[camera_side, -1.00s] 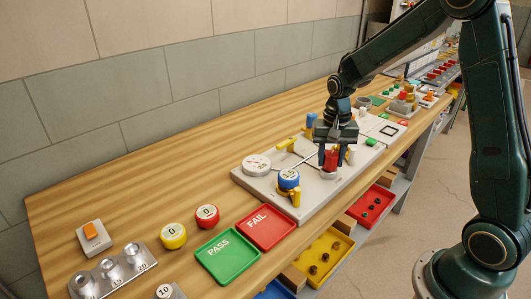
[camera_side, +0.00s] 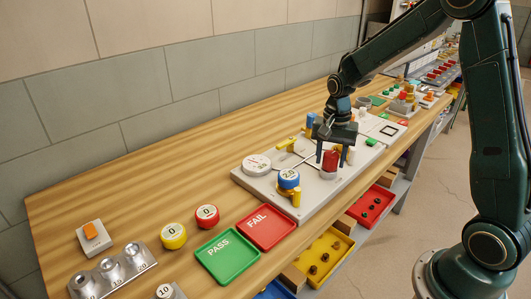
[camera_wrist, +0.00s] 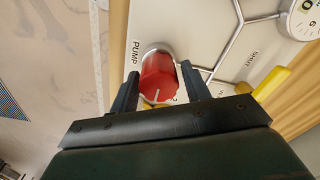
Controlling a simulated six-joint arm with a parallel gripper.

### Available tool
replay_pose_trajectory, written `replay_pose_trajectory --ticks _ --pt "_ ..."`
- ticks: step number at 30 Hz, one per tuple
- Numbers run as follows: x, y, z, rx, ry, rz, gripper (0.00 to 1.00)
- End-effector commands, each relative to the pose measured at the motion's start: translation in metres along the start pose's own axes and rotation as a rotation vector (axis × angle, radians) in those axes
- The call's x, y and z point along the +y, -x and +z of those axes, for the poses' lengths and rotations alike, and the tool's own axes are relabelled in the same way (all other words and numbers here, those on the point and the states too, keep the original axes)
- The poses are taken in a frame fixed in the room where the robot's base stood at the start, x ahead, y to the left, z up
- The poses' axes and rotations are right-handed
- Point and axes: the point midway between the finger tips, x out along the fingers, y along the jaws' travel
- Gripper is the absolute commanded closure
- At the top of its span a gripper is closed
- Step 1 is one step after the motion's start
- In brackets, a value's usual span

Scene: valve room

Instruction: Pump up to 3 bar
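The red pump knob (camera_side: 330,160) stands upright on the grey valve panel (camera_side: 262,184), near the panel's front edge. In the wrist view the red knob (camera_wrist: 157,74) is beside the printed word PUMP, with a white line on its face. My gripper (camera_side: 334,158) is above the panel with its fingers on either side of the knob. In the wrist view my gripper's fingers (camera_wrist: 160,90) are open, with gaps between them and the red knob. A round white gauge (camera_side: 257,164) sits at the panel's left end; it partly shows in the wrist view (camera_wrist: 304,20). Its reading is too small to tell.
A blue knob (camera_side: 289,178) and yellow handles (camera_side: 287,145) stand on the panel near my gripper. A red FAIL tray (camera_side: 266,227) and green PASS tray (camera_side: 226,254) lie to the left. The wooden table behind the panel is clear.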

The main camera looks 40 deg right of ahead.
Motion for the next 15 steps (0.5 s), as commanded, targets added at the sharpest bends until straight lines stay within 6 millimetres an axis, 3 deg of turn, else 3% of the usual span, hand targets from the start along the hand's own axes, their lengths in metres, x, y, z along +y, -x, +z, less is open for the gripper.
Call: replay_pose_trajectory --ticks 15 --pt "0.0004 0.0038 0.0008 -0.003 0.002 0.001 0.40"
